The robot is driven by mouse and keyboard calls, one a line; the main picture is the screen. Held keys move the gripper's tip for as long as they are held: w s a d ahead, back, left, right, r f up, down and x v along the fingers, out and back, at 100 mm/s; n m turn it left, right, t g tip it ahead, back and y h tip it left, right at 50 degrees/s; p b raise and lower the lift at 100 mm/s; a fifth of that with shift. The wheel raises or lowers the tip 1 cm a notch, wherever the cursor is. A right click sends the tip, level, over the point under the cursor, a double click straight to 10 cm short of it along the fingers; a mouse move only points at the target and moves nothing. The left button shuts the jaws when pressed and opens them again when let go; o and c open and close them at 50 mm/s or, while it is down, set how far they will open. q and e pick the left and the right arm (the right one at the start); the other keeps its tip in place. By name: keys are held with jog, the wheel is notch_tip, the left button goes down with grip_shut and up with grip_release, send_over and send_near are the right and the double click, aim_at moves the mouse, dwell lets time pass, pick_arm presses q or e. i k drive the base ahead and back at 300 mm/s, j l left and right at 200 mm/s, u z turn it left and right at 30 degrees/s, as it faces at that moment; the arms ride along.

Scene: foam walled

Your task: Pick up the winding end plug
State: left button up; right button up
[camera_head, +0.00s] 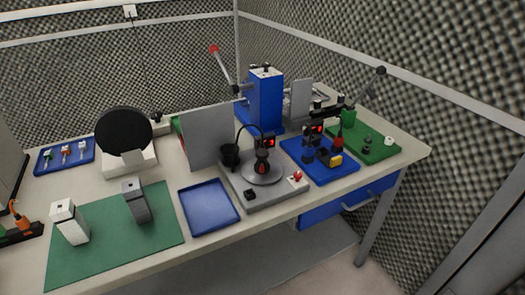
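I cannot tell for sure which item is the winding end plug; the small parts are too small to make out. Candidates include small pieces with white, red and blue parts in the blue tray (48,165) at the far left. A small white piece (389,141) and a dark piece (367,144) stand on the green plate (353,151) at the right. A white block (70,225) and a grey block (136,203) stand upright on a green mat (105,250). Neither of my grippers shows in the head view.
An empty blue tray (209,222) lies at the front of the table (268,219). A grey base with a round disc (262,172), a blue plate (320,176) with small devices, and a blue press (265,100) with levers crowd the right. A grey panel (208,138) stands mid-table.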

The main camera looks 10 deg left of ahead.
aim_at(262, 148)
jog(key=i+u, duration=0.25)
jog(key=u, duration=0.2)
jog(key=i+u, duration=0.25)
jog(key=u, duration=0.25)
